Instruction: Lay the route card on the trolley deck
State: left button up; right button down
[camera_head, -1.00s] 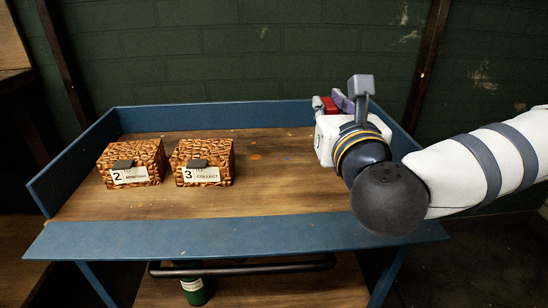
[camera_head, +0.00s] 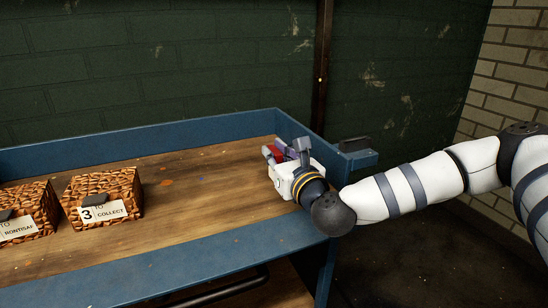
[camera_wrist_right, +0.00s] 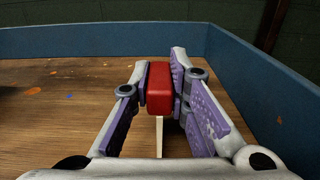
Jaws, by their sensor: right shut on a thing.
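My right gripper (camera_head: 281,153) is over the right end of the trolley deck (camera_head: 205,190), near the far right corner. It is shut on a red block-shaped piece (camera_wrist_right: 159,90), gripped between its purple pads. A thin pale upright strip (camera_wrist_right: 159,136) shows below the red piece in the right wrist view. It looks like a card seen edge-on, but I cannot read it or tell whether it touches the deck. The wooden deck also shows in the right wrist view (camera_wrist_right: 60,110). My left gripper is out of view.
A blue rim (camera_head: 150,138) surrounds the deck. A black handle (camera_head: 354,144) sits outside the right end. The mid-deck is clear.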

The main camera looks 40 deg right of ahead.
jog(key=shift+f, duration=0.2)
jog(key=c, duration=1.6)
grip_release()
jog(key=shift+o, duration=0.3)
jog(key=shift+r, duration=0.1)
jog(key=shift+r, duration=0.2)
jog(key=p+v, duration=0.1)
jog(key=v, duration=1.1)
jog(key=shift+a, duration=0.1)
